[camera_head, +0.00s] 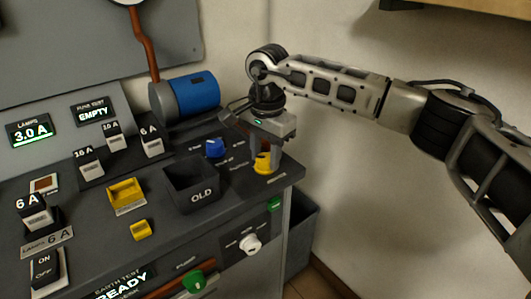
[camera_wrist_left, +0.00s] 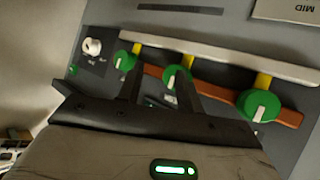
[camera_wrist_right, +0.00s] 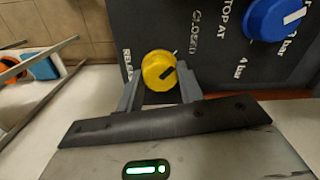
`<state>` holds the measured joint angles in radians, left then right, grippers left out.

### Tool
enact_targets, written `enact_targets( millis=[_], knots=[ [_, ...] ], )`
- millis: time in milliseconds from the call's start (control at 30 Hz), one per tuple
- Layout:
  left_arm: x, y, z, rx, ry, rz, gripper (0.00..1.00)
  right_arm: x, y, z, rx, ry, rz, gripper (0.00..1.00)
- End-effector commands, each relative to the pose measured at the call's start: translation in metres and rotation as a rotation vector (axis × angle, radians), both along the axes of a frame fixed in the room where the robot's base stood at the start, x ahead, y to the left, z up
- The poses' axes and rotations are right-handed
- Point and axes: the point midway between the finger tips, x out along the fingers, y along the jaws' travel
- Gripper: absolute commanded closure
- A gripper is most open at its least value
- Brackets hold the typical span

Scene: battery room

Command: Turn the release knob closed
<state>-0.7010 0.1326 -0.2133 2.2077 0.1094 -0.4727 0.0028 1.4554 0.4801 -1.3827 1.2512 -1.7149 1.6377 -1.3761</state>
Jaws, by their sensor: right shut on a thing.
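The yellow release knob (camera_head: 263,161) sits at the right end of the desk panel. It also shows in the right wrist view (camera_wrist_right: 157,69), between my fingertips, with a dark mark on its face. The word CLOSED is printed on the panel beyond it and RELEASE beside it. My right gripper (camera_wrist_right: 159,92) comes down from above and is shut on the knob; it partly hides the knob in the head view. My left gripper (camera_wrist_left: 157,88) is open and empty in front of a panel with green knobs (camera_wrist_left: 177,77); it is not in the head view.
A blue knob (camera_head: 214,147) stands close beside the yellow one. The dark OLD bin (camera_head: 191,209) and a yellow tray (camera_head: 126,193) lie to the left. A blue cylinder (camera_head: 198,92) is behind. A white knob (camera_head: 250,243) is on the front face. The wall is close on the right.

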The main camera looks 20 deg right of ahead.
Motion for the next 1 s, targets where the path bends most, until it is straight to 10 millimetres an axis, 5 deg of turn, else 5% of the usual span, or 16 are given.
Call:
enact_targets(
  millis=[67, 100, 200, 567, 1000],
  knots=[
    [0.000, 0.000, 0.000, 0.000, -0.001, 0.000, 0.64, 0.001, 0.001, 0.002, 0.002, -0.006, 0.004, 0.86],
    [0.000, 0.000, 0.001, -0.001, -0.001, -0.001, 0.64, 0.001, 0.001, 0.002, 0.002, -0.006, 0.004, 0.60],
    [0.000, 0.000, 0.001, -0.001, -0.001, -0.001, 0.64, 0.001, 0.001, 0.002, 0.002, -0.005, 0.003, 0.41],
    [0.000, 0.000, 0.000, 0.000, -0.001, -0.001, 0.64, 0.000, 0.000, 0.007, -0.001, -0.003, 0.001, 0.41],
    [0.000, 0.000, 0.001, 0.001, -0.002, -0.002, 0.64, -0.002, -0.001, 0.102, 0.001, -0.007, 0.002, 0.41]
  ],
)
